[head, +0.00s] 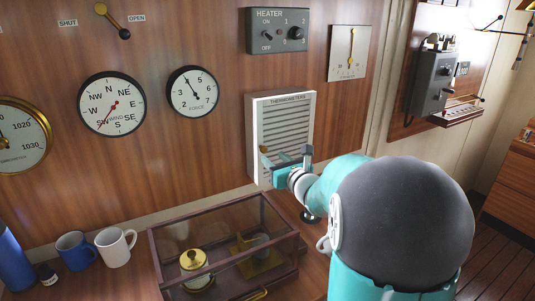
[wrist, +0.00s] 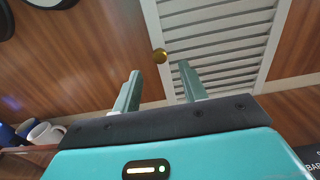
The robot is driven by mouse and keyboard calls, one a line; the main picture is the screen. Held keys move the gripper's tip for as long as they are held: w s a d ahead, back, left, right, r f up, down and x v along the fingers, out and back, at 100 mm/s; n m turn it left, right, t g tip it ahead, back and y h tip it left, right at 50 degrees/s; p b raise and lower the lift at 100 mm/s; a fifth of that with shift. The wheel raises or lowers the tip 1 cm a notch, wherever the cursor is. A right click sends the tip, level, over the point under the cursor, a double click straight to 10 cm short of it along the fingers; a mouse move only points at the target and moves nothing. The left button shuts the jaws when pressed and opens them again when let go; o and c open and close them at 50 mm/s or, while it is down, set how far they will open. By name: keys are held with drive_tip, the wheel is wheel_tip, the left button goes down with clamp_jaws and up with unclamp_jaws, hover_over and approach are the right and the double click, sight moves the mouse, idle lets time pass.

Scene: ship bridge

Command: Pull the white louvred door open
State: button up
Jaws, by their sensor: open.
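The white louvred door (head: 287,128), on a box labelled "THERMOMETERS", is on the wooden wall and looks shut. It also shows in the wrist view (wrist: 225,45), with slats inside a white frame. Its round brass knob (wrist: 160,56) is on the left side of the frame. In the head view the knob (head: 264,149) shows just above my gripper. My gripper (wrist: 158,84) is open and empty. In the wrist view the knob lies beyond the fingertips, between them in the picture. I cannot tell the exact gap. My arm hides the box's lower right in the head view.
A glass-topped wooden case (head: 222,240) with brass instruments stands on the counter below. A white mug (head: 115,246), a blue mug (head: 76,250) and a blue bottle (head: 12,258) are at left. Round dials and a heater panel (head: 279,31) are on the wall.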

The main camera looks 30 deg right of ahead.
sight(265, 150)
drive_tip(key=w, duration=0.5)
drive_tip(key=shift+a, duration=0.1)
drive_tip(key=shift+c, duration=0.4)
clamp_jaws()
